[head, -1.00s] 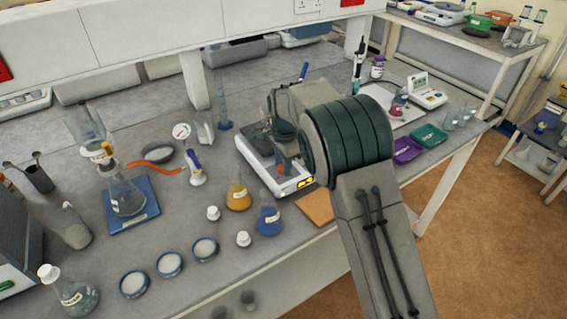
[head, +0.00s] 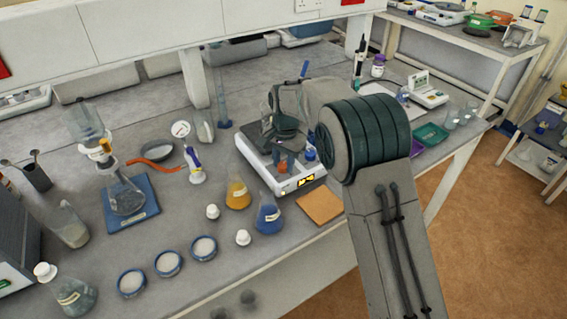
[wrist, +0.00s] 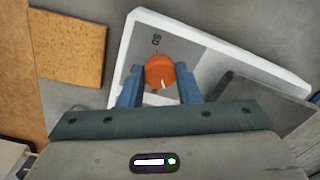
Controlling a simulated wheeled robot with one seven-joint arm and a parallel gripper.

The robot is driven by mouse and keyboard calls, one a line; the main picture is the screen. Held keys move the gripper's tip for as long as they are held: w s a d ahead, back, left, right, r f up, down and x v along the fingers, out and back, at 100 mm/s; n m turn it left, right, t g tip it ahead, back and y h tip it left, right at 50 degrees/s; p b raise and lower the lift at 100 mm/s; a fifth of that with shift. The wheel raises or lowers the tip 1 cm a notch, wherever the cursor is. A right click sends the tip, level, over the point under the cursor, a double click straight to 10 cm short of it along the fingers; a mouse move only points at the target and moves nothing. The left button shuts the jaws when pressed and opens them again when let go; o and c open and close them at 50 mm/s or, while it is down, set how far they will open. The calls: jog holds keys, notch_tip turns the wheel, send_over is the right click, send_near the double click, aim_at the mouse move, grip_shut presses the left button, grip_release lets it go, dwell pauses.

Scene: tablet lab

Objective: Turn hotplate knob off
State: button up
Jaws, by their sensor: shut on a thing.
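The hotplate (head: 262,167) is a white, flat device with a lit yellow display on its front edge, standing near the bench's front edge in the head view. In the wrist view its white rim (wrist: 134,42) and grey panel show. Its orange round knob (wrist: 160,70) has a white pointer line aimed toward the bottom of the picture, with the print "50" beside it. My gripper (wrist: 160,86) is shut on the knob, one blue finger on each side. In the head view my gripper (head: 294,160) is over the hotplate, and my wrist partly hides its top.
A brown square pad (head: 320,207) lies to the right of the hotplate. An orange flask (head: 238,194) and a blue flask (head: 268,215) stand close at its left front. A green tray (head: 430,135) lies farther right. Bench space behind the hotplate is partly clear.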

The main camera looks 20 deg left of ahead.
aim_at(284, 164)
jog(key=n, duration=0.5)
jog(key=shift+w+n, duration=0.1)
jog(key=shift+n, duration=0.2)
jog(key=n, duration=0.4)
jog(key=shift+n, duration=0.4)
jog(key=shift+a, duration=0.1)
jog(key=o, duration=1)
jog(key=shift+r, duration=0.1)
jog(key=r, duration=0.4)
jog(key=r+b, duration=0.1)
jog(key=r, duration=0.8)
jog(key=shift+w+d+r, duration=0.1)
jog(key=shift+d+r, duration=0.15)
jog(key=shift+r, duration=0.1)
jog(key=shift+d, duration=0.1)
